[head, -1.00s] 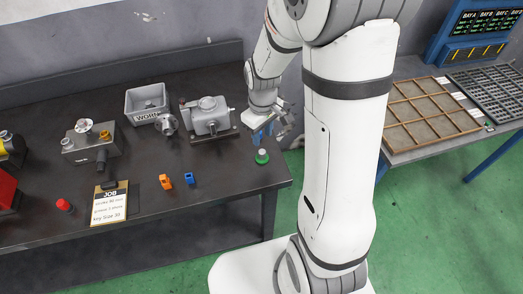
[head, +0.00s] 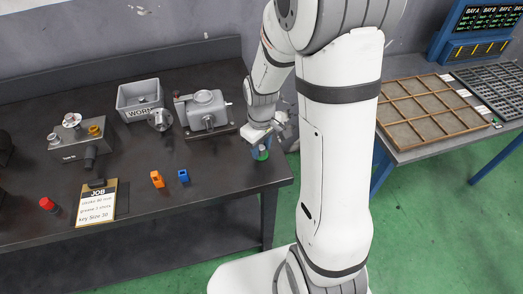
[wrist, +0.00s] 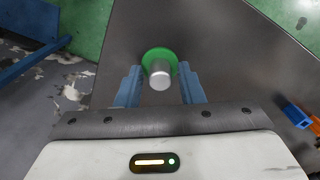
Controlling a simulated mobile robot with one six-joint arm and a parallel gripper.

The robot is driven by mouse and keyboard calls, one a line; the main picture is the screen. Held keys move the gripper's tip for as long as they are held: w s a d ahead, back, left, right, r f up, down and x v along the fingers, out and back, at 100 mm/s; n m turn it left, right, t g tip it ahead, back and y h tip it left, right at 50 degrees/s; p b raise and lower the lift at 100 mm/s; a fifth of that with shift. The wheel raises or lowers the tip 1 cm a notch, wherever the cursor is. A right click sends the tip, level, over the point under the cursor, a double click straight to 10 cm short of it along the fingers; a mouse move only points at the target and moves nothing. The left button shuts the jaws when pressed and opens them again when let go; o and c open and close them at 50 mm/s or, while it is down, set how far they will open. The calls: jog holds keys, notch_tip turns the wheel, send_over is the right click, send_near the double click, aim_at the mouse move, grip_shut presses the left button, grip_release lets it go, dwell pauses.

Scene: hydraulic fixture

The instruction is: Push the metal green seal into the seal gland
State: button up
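The green seal (wrist: 152,56) shows in the wrist view as a green disc with a silver metal cylinder (wrist: 160,80) standing up from it. In the head view the green seal (head: 261,155) is on the bench's right end, partly hidden by my gripper (head: 261,143). In the wrist view my gripper (wrist: 160,88) is open, with one blue finger on each side of the metal cylinder and a gap showing at the left. A grey housing (head: 207,112) on a base plate stands left of my gripper. I cannot tell which opening is the seal gland.
A grey bin marked WORN (head: 140,101), a metal block with fittings (head: 80,140), an orange piece (head: 157,179), a blue piece (head: 184,175), a red piece (head: 47,204) and a JOB clipboard (head: 97,205) occupy the bench. A divided tray (head: 432,112) is on the right table.

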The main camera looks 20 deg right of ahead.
jog(key=shift+c, duration=0.5)
grip_shut()
jog(key=shift+r, duration=0.15)
jog(key=shift+r+p, duration=1.85)
jog(key=shift+r, duration=0.55)
jog(key=shift+c, duration=1.9)
grip_release()
grip_shut()
